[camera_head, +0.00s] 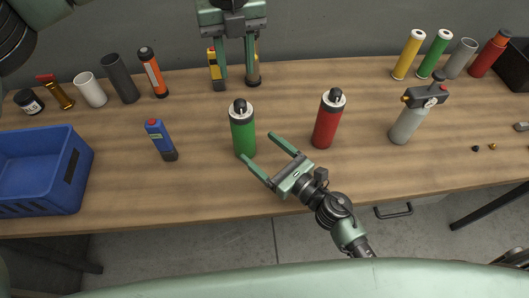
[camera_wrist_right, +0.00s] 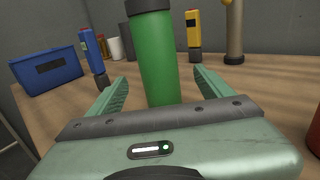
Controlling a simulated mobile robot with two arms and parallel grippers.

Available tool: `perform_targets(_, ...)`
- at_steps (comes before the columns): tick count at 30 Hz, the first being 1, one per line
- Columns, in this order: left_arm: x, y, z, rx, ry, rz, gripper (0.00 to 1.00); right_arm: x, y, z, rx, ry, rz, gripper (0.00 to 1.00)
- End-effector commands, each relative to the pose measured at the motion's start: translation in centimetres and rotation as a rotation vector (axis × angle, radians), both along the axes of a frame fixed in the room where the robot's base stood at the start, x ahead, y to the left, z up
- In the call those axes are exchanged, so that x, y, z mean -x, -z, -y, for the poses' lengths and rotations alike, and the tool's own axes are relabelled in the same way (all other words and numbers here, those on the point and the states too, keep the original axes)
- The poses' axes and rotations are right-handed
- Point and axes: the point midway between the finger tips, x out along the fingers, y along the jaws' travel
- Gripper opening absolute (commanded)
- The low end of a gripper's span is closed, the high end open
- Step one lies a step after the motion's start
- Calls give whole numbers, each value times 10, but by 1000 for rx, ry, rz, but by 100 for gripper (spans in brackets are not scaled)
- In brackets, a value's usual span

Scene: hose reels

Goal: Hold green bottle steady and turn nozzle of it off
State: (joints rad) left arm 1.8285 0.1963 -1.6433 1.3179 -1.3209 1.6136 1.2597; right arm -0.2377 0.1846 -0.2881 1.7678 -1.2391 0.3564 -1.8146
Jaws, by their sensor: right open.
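The green bottle (camera_head: 243,136) stands upright on the bench, with a pale collar and a black nozzle (camera_head: 240,106) on top. My right gripper (camera_head: 259,147) is open, low at its front right, with one fingertip near its base. In the right wrist view the green bottle (camera_wrist_right: 158,60) shows between the two open fingers, with a gap on each side; its nozzle is out of frame. My left gripper (camera_head: 236,84) is open and empty behind the bottle, fingers pointing down. The nozzle's setting is too small to tell.
A red bottle (camera_head: 328,122) stands right of the green one, and a grey bottle (camera_head: 405,124) farther right. A blue-bodied tool (camera_head: 160,141) and a blue crate (camera_head: 74,175) are to the left. Several cylinders line the back edge. Bench (camera_head: 200,185) is clear in front.

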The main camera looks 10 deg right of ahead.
Motion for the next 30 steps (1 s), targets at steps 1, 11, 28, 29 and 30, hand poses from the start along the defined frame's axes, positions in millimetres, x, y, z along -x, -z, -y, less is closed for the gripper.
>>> perform_targets(1, 0, 0, 0, 0, 0, 0, 36, -6, -1, -5, -1, -1, 2, 81)
perform_targets(11, 0, 0, 0, 0, 0, 0, 36, -43, -1, -35, -2, -3, 1, 81)
perform_targets(28, 0, 0, 0, 0, 0, 0, 36, -52, 0, -43, -2, -5, 0, 47)
perform_targets(29, 0, 0, 0, 0, 0, 0, 36, -52, 0, -43, -2, -5, 0, 39)
perform_targets(30, 0, 0, 0, 0, 0, 0, 36, -52, 0, -43, -2, -5, 0, 28)
